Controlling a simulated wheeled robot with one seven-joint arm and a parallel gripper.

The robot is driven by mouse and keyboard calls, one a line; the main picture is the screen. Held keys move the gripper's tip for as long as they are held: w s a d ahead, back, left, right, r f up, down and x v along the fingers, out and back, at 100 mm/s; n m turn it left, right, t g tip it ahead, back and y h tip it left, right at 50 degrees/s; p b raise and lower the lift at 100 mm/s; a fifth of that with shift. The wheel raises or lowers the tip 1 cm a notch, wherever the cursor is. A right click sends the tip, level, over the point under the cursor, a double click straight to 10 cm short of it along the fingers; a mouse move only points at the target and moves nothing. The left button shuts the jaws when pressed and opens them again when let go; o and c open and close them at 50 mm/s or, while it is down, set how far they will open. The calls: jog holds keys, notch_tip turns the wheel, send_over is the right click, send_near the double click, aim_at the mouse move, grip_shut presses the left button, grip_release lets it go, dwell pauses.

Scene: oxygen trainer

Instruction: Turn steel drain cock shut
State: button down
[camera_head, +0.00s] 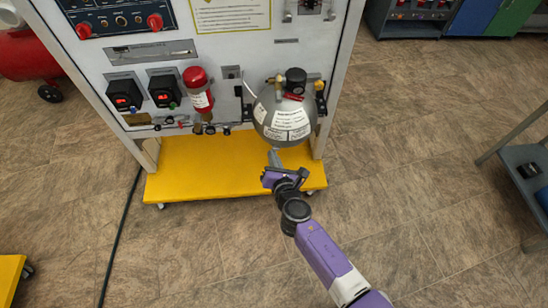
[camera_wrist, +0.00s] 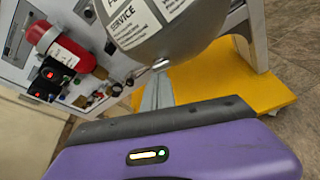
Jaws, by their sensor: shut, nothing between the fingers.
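A grey round tank (camera_head: 284,118) with white labels hangs on the front of the trainer panel. It also shows at the top of the wrist view (camera_wrist: 165,22). A small steel cock (camera_wrist: 160,66) shows under the tank in the wrist view, by the fingertips. My gripper (camera_head: 273,153) is just below the tank's underside, pointing up at it. In the wrist view my gripper (camera_wrist: 158,82) is shut, with nothing seen between its fingers, and its tips are at or very near the cock. I cannot tell whether they touch. The cock is not clear in the head view.
The white trainer panel (camera_head: 150,62) stands on a yellow wheeled base (camera_head: 200,175). A red cylinder (camera_head: 198,90) and two black gauges with red displays are left of the tank. A black hose (camera_head: 122,235) lies on the floor. A grey bench (camera_head: 522,160) is at right. Floor around is open.

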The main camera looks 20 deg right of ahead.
jog(key=shift+m+b, duration=0.3)
jog(key=shift+b, duration=0.05)
jog(key=shift+r, duration=0.15)
dwell(0.8)
